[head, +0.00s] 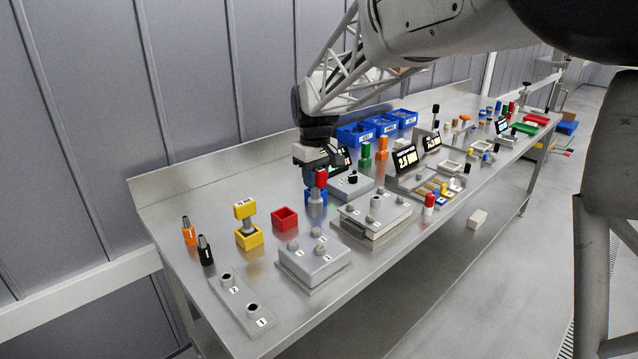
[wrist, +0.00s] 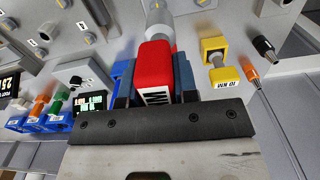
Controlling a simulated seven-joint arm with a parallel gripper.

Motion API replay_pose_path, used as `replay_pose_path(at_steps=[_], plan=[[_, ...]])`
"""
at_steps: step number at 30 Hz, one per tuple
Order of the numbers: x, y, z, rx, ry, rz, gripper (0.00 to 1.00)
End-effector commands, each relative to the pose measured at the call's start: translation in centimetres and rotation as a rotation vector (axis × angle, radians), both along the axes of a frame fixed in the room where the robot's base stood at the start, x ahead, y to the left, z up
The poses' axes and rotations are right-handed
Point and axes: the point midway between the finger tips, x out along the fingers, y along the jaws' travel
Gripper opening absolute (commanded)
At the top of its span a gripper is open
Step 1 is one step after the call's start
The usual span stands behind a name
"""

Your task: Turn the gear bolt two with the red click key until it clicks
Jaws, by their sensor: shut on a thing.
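My gripper (head: 319,166) is shut on the red click key (head: 321,179). In the wrist view the key's red handle (wrist: 154,62) sits between the two fingers of my gripper (wrist: 155,88), with its grey shaft pointing away. In the head view the key hangs upright, its grey lower part in front of a blue holder (head: 308,196); whether it is inside the holder I cannot tell. A grey block (head: 312,269) with several numbered bolts stands nearer the front, apart from the key. Which bolt is number two is too small to read surely.
A yellow click key (head: 245,209) marked 10 NM stands in a yellow holder (head: 249,238). An empty red holder (head: 285,219) is beside it. A plate with two sockets (head: 240,304) lies at the front. Another grey housing (head: 375,213) stands right of the key.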

Motion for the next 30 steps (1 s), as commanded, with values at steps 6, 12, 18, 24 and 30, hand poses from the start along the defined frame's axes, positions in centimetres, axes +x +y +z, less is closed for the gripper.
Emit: replay_pose_path(at_steps=[6, 12, 18, 24, 30], plan=[[0.7, 0.1, 0.3, 0.001, -0.001, 0.044, 0.0], [0.7, 0.1, 0.3, 0.001, -0.001, 0.045, 0.0], [0.7, 0.1, 0.3, 0.001, -0.001, 0.045, 0.0], [0.7, 0.1, -0.2, 0.0, 0.0, 0.044, 0.0], [0.7, 0.1, -1.2, 0.0, 0.0, 0.044, 0.0]])
